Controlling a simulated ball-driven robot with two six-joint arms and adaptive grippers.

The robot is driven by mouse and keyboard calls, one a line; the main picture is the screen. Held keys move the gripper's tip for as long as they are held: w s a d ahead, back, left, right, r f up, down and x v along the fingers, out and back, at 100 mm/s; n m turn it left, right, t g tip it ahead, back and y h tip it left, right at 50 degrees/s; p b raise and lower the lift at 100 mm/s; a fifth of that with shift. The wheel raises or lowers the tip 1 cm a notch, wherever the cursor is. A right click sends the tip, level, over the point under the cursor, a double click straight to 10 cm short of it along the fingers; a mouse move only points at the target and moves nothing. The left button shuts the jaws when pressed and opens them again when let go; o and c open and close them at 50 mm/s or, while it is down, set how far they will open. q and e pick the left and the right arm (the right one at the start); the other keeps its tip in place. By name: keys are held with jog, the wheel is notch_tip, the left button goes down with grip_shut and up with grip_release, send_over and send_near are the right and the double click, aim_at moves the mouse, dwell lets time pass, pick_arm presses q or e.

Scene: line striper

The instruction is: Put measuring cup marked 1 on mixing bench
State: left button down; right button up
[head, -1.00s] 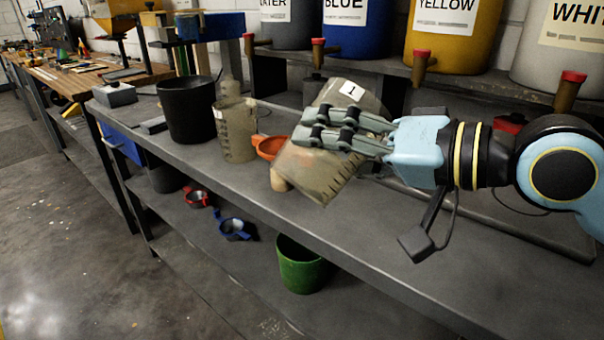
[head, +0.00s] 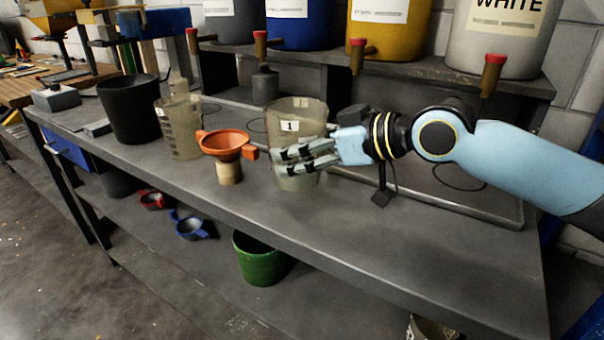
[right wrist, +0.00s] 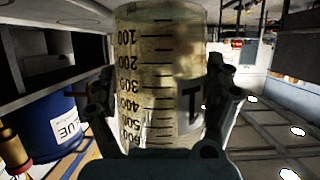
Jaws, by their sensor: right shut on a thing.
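The measuring cup marked 1 (head: 298,111) is a cloudy, see-through beaker with a white label. My right gripper (head: 300,158) is shut on it from the right, with the fingers across its lower half. The cup is close to upright over the grey mixing bench (head: 400,235); I cannot tell whether its base touches the top. In the right wrist view the cup (right wrist: 160,70) fills the space between the fingers, its scale marks showing. My left gripper is not in view.
An orange funnel (head: 227,143) stands left of the cup. Another clear measuring cup (head: 181,130) and a black bucket (head: 130,108) stand farther left. Paint drums with taps, such as the yellow drum (head: 388,25), line the back shelf. The bench's front right is clear.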

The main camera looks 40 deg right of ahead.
jog(key=shift+f+b, duration=0.4)
jog(key=shift+f, duration=1.6)
jog(key=shift+f, duration=0.15)
jog(key=o, duration=1.1)
jog(key=shift+o, duration=0.2)
